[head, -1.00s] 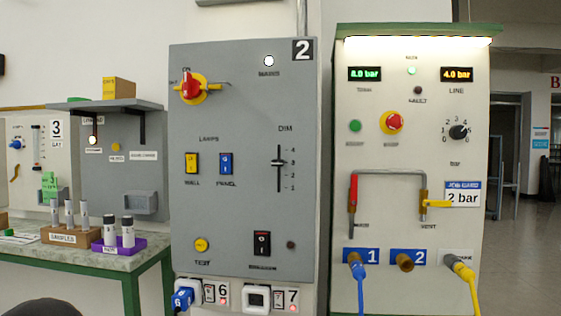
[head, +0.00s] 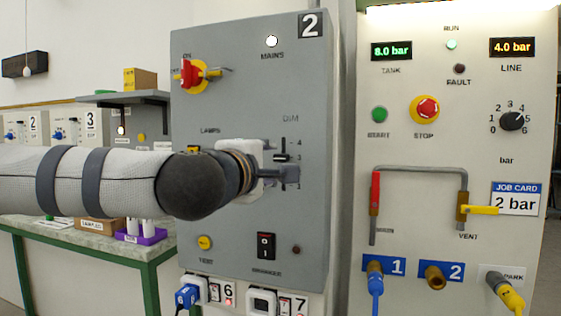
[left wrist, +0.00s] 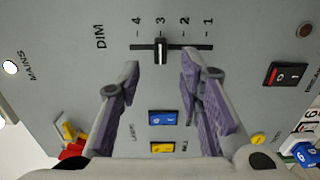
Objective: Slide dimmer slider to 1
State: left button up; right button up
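The dimmer slider is a vertical slot marked DIM on grey panel 2 (head: 222,105), with its knob (head: 283,157) close to mark 3. In the left wrist view the slot runs sideways and the black knob with a light stripe (left wrist: 160,50) is at mark 3. My left gripper (head: 289,175) is in front of the panel at the slider and hides its lower part in the head view. In the left wrist view my left gripper (left wrist: 160,72) is open, fingers apart. The knob lies just beyond the tips, lined up with the gap. My right gripper is not in view.
The panel also bears a red rotary switch (head: 190,74), a black breaker rocker (head: 265,246) and a yellow test button (head: 204,242). Blue (left wrist: 163,118) and yellow (left wrist: 162,147) lamp switches show between my fingers. A pressure panel (head: 400,150) with levers stands to the right.

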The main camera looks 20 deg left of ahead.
aim_at(279, 158)
pick_arm(q)
jog(key=w, duration=0.5)
jog(key=shift+w+d, duration=0.15)
jog(key=shift+w, duration=0.25)
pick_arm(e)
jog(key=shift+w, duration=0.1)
